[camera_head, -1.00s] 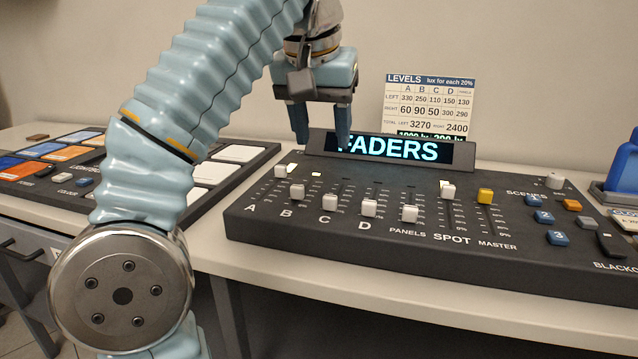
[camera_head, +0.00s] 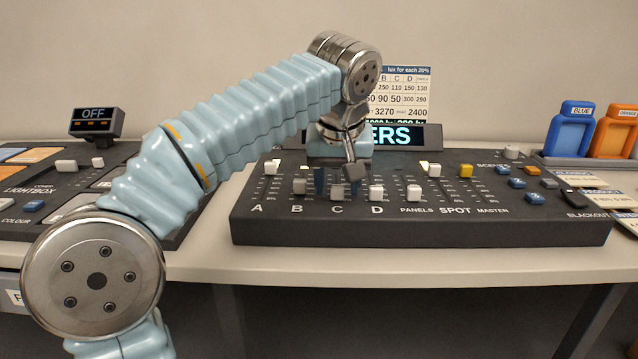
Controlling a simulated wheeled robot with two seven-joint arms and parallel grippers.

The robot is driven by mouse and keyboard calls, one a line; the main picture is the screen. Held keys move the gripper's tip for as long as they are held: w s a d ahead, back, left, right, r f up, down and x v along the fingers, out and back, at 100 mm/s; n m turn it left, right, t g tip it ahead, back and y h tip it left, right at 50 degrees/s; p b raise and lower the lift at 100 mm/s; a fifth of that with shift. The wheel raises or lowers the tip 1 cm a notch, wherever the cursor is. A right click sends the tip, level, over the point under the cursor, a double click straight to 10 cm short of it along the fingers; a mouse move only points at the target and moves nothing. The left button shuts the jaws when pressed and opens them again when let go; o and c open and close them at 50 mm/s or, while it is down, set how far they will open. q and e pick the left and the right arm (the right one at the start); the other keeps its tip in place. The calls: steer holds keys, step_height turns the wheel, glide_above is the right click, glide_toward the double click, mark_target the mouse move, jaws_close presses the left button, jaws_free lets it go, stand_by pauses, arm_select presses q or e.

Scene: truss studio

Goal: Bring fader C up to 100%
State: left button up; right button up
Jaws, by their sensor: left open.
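The fader console (camera_head: 420,228) stands on the table with its row of faders. Fader C's pale cap (camera_head: 337,188) is low in its slot, near the letter C, in the shade of my arm. My wrist hides the upper part of slot C and part of the FADERS display (camera_head: 405,136). My right gripper is not in view.
Fader A (camera_head: 271,167) is higher. A levels card (camera_head: 405,95) stands behind. The lightbox console (camera_head: 60,200) is at left; blue (camera_head: 573,128) and orange (camera_head: 612,130) holders are at right.

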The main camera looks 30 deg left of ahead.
arm_select(q)
steer(key=shift+f, duration=0.1)
jaws_close()
stand_by(0.3)
